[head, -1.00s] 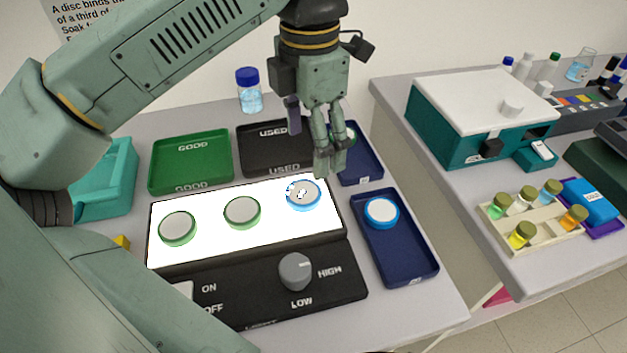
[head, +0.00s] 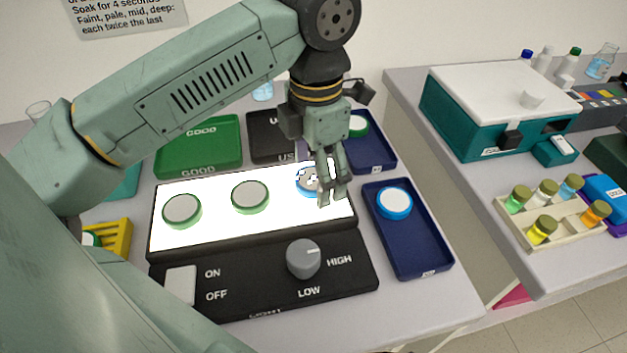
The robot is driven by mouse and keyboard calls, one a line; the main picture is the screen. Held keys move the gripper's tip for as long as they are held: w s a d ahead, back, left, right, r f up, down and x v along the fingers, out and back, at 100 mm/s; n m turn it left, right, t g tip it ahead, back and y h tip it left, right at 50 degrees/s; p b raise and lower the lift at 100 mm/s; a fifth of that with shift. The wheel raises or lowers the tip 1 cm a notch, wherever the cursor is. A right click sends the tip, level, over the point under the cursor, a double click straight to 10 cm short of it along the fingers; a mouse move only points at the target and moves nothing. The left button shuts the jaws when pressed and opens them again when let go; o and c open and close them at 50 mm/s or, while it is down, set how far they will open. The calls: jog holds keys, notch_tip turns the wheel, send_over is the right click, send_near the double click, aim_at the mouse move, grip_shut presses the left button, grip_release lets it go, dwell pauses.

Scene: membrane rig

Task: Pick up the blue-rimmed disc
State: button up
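A blue-rimmed disc (head: 307,184) with a pale, dark-flecked face lies at the right end of the lit white panel (head: 223,226). My gripper (head: 333,198) is at the disc's right side in the picture, and its fingers hide part of it. The fingertips look a little apart, with nothing visible between them. I cannot tell whether they touch the disc or panel. Another blue-rimmed disc (head: 394,203), with a plain white face, lies in the front dark blue tray (head: 418,262), apart from my gripper.
Two green-rimmed discs (head: 182,211) (head: 250,197) lie on the panel. A green tray (head: 213,133), a black tray (head: 262,123) and a back blue tray (head: 378,163) with a green-rimmed disc (head: 358,125) stand behind. A knob (head: 303,258) sits in front.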

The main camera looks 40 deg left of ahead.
jog(key=c, duration=1.1)
